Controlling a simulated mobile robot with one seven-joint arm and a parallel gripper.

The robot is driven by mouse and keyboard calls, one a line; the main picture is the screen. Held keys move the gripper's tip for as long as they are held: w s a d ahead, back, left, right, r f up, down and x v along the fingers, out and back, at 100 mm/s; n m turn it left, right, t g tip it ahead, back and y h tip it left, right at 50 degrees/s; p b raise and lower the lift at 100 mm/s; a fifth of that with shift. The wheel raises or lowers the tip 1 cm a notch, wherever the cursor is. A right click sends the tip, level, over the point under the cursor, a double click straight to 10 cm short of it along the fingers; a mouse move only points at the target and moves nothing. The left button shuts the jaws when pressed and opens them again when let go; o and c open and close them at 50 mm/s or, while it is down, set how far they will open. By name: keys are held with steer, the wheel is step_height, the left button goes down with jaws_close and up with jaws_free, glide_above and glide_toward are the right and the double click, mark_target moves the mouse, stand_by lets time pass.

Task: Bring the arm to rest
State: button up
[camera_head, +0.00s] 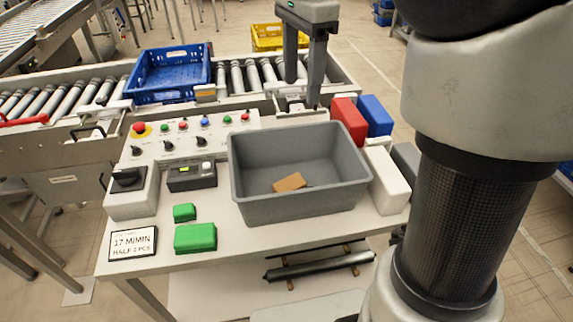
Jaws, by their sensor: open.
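My gripper (303,85) is at the top middle, pointing down above the far edge of the table and the near side of the roller conveyor. Its two dark fingers are apart, with nothing seen between them. A grey bin (300,208) stands on the table in front of it, with a small brown block (289,182) lying inside. My arm's upper links fill the right side; the links joining them to the gripper are out of frame.
A blue crate (168,97) sits on the conveyor (240,76). Red (348,121), blue (375,115) and white (388,180) blocks stand right of the bin. Green blocks (195,238), a sign (133,243) and a control panel (190,132) are left. A yellow crate (280,37) is behind.

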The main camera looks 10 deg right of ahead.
steer(key=s+r+n+t+p, duration=0.1)
steer(key=s+n+t+p, duration=0.4)
steer(key=s+n, duration=1)
steer(key=s+p, duration=0.2)
steer(key=s, duration=0.1)
steer(key=shift+s+r+t+p, duration=0.2)
steer(key=shift+r+t+p, duration=0.1)
steer(key=shift+p, duration=0.1)
stand_by(1.3)
